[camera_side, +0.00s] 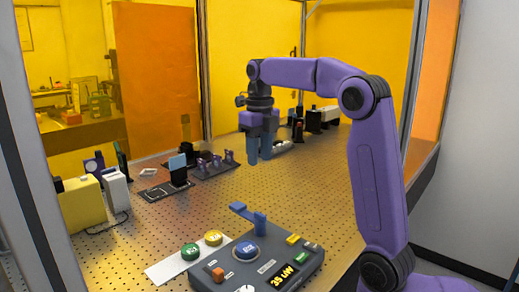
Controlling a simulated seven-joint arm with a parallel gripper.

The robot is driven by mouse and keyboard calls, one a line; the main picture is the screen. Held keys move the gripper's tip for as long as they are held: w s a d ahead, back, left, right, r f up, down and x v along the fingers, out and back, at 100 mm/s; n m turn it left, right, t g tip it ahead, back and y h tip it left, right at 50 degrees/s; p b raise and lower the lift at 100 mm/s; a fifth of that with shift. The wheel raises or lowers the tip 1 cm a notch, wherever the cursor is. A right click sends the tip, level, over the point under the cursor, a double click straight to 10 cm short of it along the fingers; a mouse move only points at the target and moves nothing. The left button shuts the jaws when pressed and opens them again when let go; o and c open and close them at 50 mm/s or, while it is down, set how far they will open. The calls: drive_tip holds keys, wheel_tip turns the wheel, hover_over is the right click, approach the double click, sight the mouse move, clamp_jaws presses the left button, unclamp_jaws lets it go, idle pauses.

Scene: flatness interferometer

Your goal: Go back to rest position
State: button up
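My gripper (260,154) hangs from my purple arm over the middle of the perforated optical table (310,190), pointing down. Its two blue fingers show close side by side, and I see no object between them. The angle does not show clearly whether they are apart or touching. The fingertips look to be above the table surface, clear of the things around them.
A grey control box (312,258) with a blue knob (245,250) and a "35 uW" display stands in front. Green (190,251) and yellow (213,237) round pieces sit beside it. Optical mounts (178,170) and a yellow box (82,202) stand left.

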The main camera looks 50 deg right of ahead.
drive_tip(key=shift+r, duration=0.45)
